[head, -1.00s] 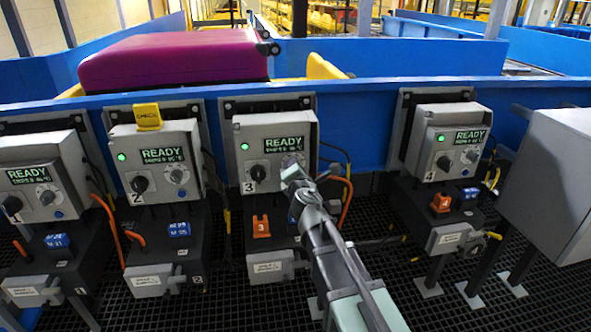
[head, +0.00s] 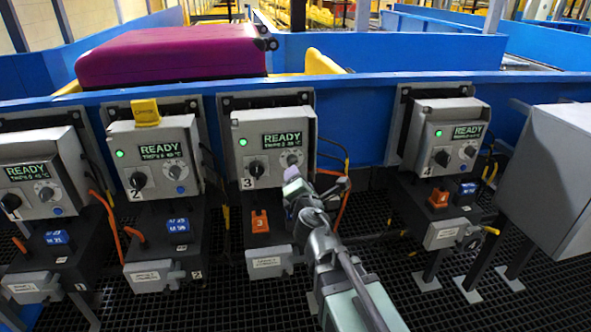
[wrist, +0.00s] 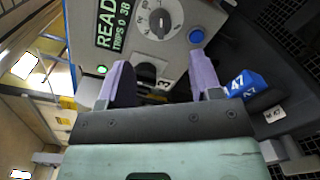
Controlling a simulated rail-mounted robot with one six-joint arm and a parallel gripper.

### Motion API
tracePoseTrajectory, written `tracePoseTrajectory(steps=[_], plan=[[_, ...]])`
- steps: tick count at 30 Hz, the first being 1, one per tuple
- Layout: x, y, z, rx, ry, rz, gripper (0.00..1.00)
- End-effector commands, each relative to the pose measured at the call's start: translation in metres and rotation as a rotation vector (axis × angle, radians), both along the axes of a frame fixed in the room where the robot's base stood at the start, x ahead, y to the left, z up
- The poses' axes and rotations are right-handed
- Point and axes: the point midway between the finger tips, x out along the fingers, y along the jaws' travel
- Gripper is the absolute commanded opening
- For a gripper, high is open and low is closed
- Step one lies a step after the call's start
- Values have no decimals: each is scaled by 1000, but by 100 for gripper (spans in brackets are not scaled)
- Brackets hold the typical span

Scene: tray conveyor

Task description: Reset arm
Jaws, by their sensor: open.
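Station 3's grey control box (head: 262,158) has a lit green lamp, a READY display, a black knob (head: 256,168) and a small dial (head: 291,158). An orange block (head: 260,221) marked 3 sits on the dark base below. My gripper (head: 317,184) is in front of this box, at its lower right, with its fingers apart and nothing between them. In the wrist view, the purple-grey fingers (wrist: 161,80) spread on either side of the black knob (wrist: 148,73). The dial (wrist: 160,18) and a blue block (wrist: 246,85) marked 47 also show there. I cannot tell whether the fingers touch the box.
Similar READY stations stand to the left, station 2 (head: 151,158) with a yellow tag (head: 145,112), and to the right, station 4 (head: 443,146). A grey cabinet (head: 550,165) is far right. A purple suitcase (head: 170,58) lies behind the blue wall (head: 362,109). Cables hang beside the boxes.

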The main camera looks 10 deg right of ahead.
Motion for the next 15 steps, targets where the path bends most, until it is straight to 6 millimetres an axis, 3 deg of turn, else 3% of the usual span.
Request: tracePoseTrajectory(steps=[3,13,15], plan=[[-19,-1,1,0,1,-1,59],[-19,-1,0,20,2,-6,59],[-19,-14,-4,115,24,-87,59]])
